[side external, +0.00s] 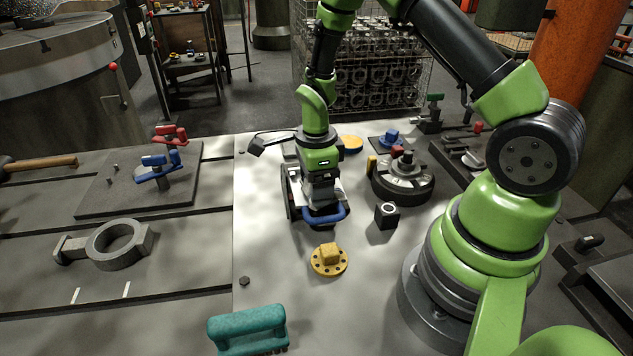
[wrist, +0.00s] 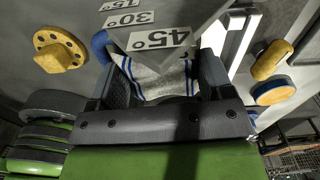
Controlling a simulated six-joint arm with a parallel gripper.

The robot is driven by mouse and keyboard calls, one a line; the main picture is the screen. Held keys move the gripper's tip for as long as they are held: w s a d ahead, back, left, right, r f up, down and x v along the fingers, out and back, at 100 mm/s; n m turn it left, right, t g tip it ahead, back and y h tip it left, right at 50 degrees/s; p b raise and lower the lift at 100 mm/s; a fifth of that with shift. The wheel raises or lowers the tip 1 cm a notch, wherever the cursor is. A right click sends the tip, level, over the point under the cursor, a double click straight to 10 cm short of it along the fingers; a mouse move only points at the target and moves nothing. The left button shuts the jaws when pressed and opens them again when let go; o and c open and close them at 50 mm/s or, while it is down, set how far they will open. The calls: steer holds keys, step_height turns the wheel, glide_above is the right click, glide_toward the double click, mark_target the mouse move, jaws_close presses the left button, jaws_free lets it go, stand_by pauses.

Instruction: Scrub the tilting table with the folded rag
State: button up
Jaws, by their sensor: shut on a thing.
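The folded rag (wrist: 160,82) is pale grey with blue stripes and sits between the two fingers in the wrist view. My gripper (wrist: 163,62) is shut on it. In the side view my gripper (side external: 320,207) points down at the tilting table (side external: 287,190), and the rag is mostly hidden there. The tilting table shows in the wrist view as a grey plate (wrist: 203,14) with 15°, 30° and 45° labels, right at the rag. A blue curved piece (side external: 326,216) shows at the gripper's front. I cannot tell whether the rag touches the table's surface.
A yellow flange (side external: 329,260) lies in front of the tilting table, and a black block (side external: 387,215) stands to its right. A round dark fixture (side external: 402,182) stands farther right. A teal brush (side external: 248,327) lies at the front edge.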

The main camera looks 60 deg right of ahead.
steer(key=shift+w+d+f, duration=0.1)
steer(key=shift+w+d, duration=0.3)
steer(key=shift+w, duration=0.1)
steer(key=shift+s+a, duration=0.6)
steer(key=shift+s, duration=0.15)
steer(key=shift+w+d, duration=0.6)
steer(key=shift+w, duration=0.1)
steer(key=shift+s+a, duration=0.6)
steer(key=shift+s, duration=0.1)
